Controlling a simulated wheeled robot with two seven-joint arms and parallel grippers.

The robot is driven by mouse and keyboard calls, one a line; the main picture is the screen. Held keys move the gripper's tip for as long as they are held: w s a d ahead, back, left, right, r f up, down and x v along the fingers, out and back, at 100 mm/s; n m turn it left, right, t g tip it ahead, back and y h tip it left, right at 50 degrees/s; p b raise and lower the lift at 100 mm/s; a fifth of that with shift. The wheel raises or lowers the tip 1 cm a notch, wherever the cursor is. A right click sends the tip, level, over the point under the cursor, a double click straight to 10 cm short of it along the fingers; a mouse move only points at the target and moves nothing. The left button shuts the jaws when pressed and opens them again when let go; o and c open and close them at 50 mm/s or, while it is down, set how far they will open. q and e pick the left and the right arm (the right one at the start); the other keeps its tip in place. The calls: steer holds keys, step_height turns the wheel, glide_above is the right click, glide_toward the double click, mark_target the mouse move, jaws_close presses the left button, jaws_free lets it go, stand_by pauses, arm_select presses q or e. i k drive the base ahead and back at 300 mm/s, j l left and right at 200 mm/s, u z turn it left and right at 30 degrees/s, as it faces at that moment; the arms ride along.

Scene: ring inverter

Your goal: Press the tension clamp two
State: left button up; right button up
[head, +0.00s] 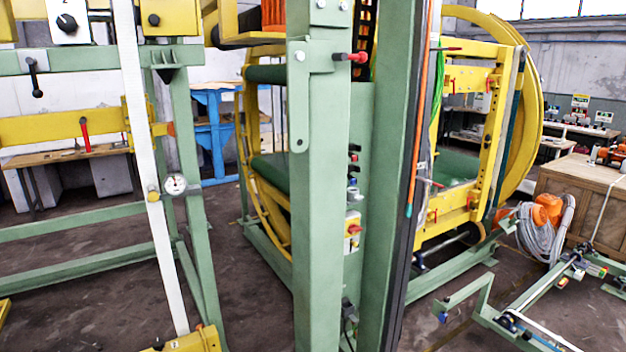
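No part named as tension clamp two can be told for certain. A white plate with a black knob (67,23) and a figure that looks like 2 sits at the top left of a green and yellow frame. A black lever (34,78) hangs below it on the green beam. A red handle (85,135) stands on the yellow beam (60,128). Another red-handled part (350,57) sticks out from the green post's bracket in the middle. Neither of my grippers is in view.
Tall green posts (320,200) block the middle. A white slanted strap (145,160) with a round gauge (175,185) beside it crosses the left. A large yellow ring machine (535,110) stands behind. A wooden crate (575,200) and orange coils are at right. Bare floor (80,290) shows lower left.

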mark_target(37, 93)
steer(key=i+j+u, duration=0.3)
steer(key=i+j, duration=0.15)
steer(key=i+j+u, duration=0.25)
steer(key=i, duration=0.4)
steer(key=j, duration=0.1)
